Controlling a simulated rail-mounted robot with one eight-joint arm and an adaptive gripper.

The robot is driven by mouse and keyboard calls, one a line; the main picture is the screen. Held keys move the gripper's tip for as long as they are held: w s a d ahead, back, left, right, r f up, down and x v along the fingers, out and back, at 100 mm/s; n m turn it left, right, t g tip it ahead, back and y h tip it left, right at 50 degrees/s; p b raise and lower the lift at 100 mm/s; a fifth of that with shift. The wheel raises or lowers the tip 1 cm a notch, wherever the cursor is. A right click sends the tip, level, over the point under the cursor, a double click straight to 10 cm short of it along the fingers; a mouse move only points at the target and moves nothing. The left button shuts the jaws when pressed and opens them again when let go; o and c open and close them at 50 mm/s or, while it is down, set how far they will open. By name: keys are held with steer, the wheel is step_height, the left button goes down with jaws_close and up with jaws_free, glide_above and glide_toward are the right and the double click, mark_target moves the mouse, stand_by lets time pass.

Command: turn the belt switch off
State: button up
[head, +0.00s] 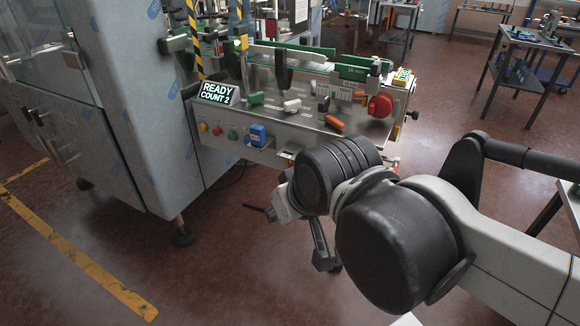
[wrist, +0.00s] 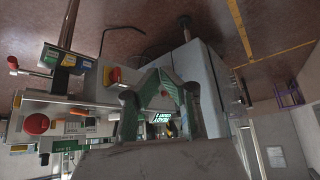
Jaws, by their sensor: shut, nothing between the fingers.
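The belt machine's front panel shows in the head view, with a blue box-shaped control (head: 258,135) and a row of small yellow, red and green buttons (head: 217,130). A large red round knob (head: 380,105) sits at its right end. None is readably labelled as the belt switch, so I cannot tell which it is. The wrist view, turned over, shows the red knob (wrist: 36,124) and a red control on a yellowish plate (wrist: 112,76), left of the fingers. My gripper (wrist: 158,74) is shut and empty, in front of the machine; my wrist hides its fingers in the head view.
A display (head: 219,93) reads READY COUNT 2. An orange piece (head: 334,123) and a white piece (head: 292,105) are on the machine. A large grey cabinet (head: 130,110) stands left. Machine feet (head: 185,236) reach the floor. Floor is open at lower left.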

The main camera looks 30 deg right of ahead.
steer(key=shift+o, duration=1.2)
steer(key=shift+w, duration=0.1)
steer(key=o, duration=0.5)
steer(key=w+d+f+m+h+b, duration=0.1)
steer(key=w, duration=0.1)
steer(key=w+d+f+h+b, duration=0.1)
steer(key=w+d+f, duration=0.1)
steer(key=w, duration=0.1)
steer(key=w+d+f+m+h+b, duration=0.1)
steer(key=w+d, duration=0.1)
steer(key=w, duration=0.1)
steer(key=shift+d+f+m+g+h, duration=0.15)
steer(key=shift+f+m+g+h, duration=0.1)
steer(key=shift+m+g+h, duration=0.05)
steer(key=shift+o, duration=0.2)
steer(key=m+t+h+b, duration=0.3)
steer(key=m+h+b, duration=0.6)
steer(key=h, duration=0.2)
glide_toward(290, 162)
steer(key=b+x, duration=0.2)
steer(key=x, duration=0.7)
steer(key=shift+w+d+r+b, duration=0.1)
steer(key=shift+d+b, duration=0.25)
steer(key=shift+b, duration=0.05)
jaws_close()
